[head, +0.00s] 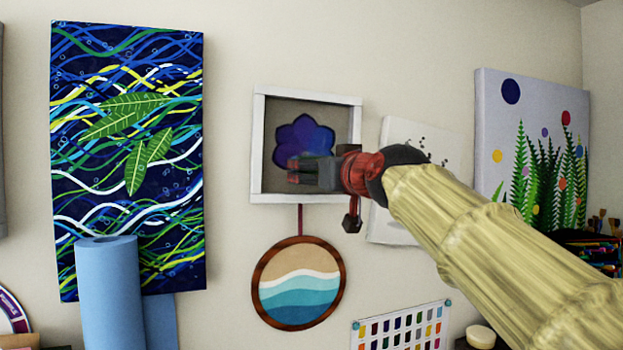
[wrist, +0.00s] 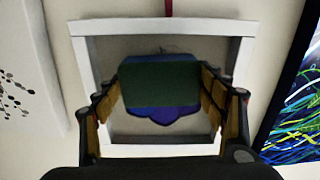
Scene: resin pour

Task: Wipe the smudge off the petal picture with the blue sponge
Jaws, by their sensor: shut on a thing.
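The petal picture (head: 302,140), a blue-purple flower on grey in a white box frame, hangs on the wall ahead. The flower (wrist: 172,114) also shows in the wrist view, mostly behind the sponge. My gripper (head: 293,172) is in front of the picture's lower part. In the wrist view its fingers are shut on the sides of the blue sponge (wrist: 160,84), which shows a dark green face and blue edges. I cannot tell whether the sponge touches the picture. I cannot make out the smudge clearly; the sponge and gripper cover part of the picture.
The white frame's raised sides (head: 257,145) surround the picture. A round wave plaque (head: 298,285) hangs below on a red strap. A white dotted canvas (head: 400,228) is close on the right, behind my arm. A large blue canvas (head: 75,200) and a paper roll (head: 108,295) are left.

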